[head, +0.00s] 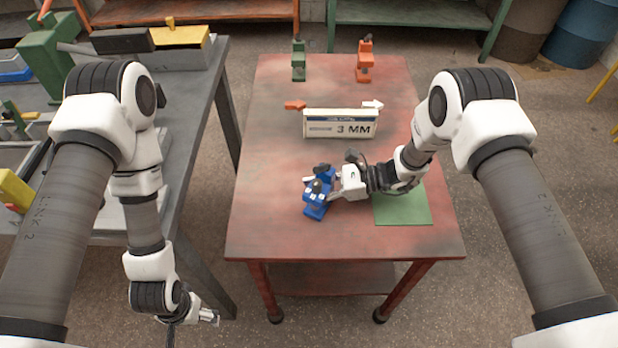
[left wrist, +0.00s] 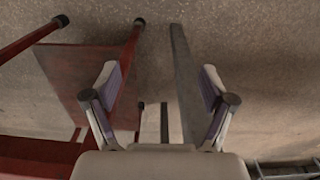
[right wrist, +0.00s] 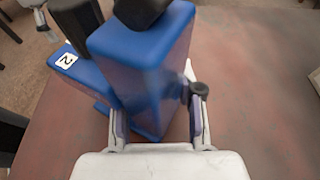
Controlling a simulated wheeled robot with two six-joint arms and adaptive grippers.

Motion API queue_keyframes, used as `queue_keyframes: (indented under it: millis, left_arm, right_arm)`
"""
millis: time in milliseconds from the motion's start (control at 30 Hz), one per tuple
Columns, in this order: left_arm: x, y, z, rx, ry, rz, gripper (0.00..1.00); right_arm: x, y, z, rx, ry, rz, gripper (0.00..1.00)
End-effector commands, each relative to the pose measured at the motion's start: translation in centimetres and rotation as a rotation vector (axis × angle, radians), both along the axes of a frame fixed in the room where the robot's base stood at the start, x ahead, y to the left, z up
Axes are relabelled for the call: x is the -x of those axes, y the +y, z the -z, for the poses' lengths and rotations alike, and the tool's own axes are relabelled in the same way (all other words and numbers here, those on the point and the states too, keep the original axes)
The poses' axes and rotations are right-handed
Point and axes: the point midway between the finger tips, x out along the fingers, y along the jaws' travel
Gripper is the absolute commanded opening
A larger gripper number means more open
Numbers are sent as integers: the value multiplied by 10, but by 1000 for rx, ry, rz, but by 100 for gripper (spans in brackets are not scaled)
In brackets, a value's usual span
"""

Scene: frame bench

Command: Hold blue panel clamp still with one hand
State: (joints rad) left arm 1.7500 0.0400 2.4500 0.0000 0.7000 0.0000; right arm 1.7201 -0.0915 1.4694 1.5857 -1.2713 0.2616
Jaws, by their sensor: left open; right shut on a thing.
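The blue panel clamp (head: 316,204) stands on the red table (head: 270,160), left of the green mat. My right gripper (head: 333,191) is shut on the clamp from its right side. In the right wrist view, the clamp's blue body (right wrist: 145,60) lies between the two fingers (right wrist: 158,120). A white label with a 2 shows on it. A dark knob hides part of its top. My left gripper (head: 212,317) is open and empty, low in front of the grey bench. In the left wrist view its fingers (left wrist: 160,95) are spread above the floor.
A green mat (head: 415,212) lies under my right forearm. A box marked 3 MM (head: 340,124) stands behind the clamp. A green clamp (head: 298,62) and an orange clamp (head: 365,60) stand at the far edge. The grey bench (head: 190,140) is at left.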

Motion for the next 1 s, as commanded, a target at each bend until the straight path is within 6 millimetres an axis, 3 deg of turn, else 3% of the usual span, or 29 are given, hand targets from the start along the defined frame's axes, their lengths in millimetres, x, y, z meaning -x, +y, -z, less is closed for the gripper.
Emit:
queue_keyframes:
  millis: [33,167,267,367,533,733,833,1000]
  left_arm:
    - [0,0,0,0,0,0,80]
    - [-7,-2,-5,19,-12,-32,34]
    - [-29,-8,-20,82,-40,-136,0]
    - [-62,-17,-50,198,-76,-305,0]
    - [-120,-33,-118,443,-110,-604,0]
    - [-187,-65,-159,873,-124,-881,0]
    - [-203,-86,-177,1138,-18,-972,0]
    - [-203,-104,-203,1412,225,-1035,0]
  right_arm:
    - [1,0,1,1,2,0,16]
    - [1,0,1,1,3,-1,16]
    - [1,0,1,1,3,-1,15]
    - [1,0,1,1,3,-1,15]
    - [1,0,1,1,3,-1,15]
    - [1,0,1,1,2,0,15]
    - [0,0,1,1,1,-1,15]
    - [0,0,1,1,1,0,15]
